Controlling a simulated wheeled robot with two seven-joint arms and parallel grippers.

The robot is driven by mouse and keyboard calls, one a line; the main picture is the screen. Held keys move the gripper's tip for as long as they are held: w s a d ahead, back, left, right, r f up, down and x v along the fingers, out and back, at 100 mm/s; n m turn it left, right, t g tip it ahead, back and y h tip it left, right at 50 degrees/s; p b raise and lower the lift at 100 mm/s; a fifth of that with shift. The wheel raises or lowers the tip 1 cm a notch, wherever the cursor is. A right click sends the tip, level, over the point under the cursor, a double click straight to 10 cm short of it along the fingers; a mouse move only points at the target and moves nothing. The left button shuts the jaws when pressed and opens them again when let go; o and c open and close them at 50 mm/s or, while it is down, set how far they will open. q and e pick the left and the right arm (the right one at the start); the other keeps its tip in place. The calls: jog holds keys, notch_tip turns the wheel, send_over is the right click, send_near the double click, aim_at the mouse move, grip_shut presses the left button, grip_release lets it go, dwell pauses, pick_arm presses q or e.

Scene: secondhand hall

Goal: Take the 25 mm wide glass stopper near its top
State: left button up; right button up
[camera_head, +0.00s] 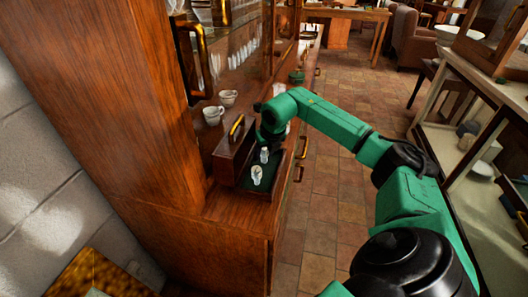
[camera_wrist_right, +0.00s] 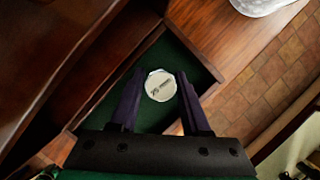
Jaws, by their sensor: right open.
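In the right wrist view, a round, clear glass stopper (camera_wrist_right: 160,85) with faceted edges and dark marks on its face is seen end-on over green lining. My right gripper (camera_wrist_right: 160,74) is open, with one dark finger on each side of the stopper and a narrow gap showing at both sides. In the head view, my right gripper (camera_head: 270,125) reaches down at the open wooden box; its fingertips are hard to make out. Two small glass pieces (camera_head: 257,175) (camera_head: 264,155) stand in the box; I cannot tell which is the stopper. My left gripper is not in view.
The green-lined wooden box (camera_head: 228,158) with a brass handle sits on the cabinet ledge (camera_head: 225,208) near its right edge. White cups (camera_head: 213,115) stand behind it. A tall cabinet side rises at left. The tiled floor is clear at right, before a glass display case (camera_head: 455,140).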

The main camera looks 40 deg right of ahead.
jog(key=shift+w+f, duration=0.1)
jog(key=shift+f, duration=0.15)
grip_shut()
jog(key=shift+r, duration=0.15)
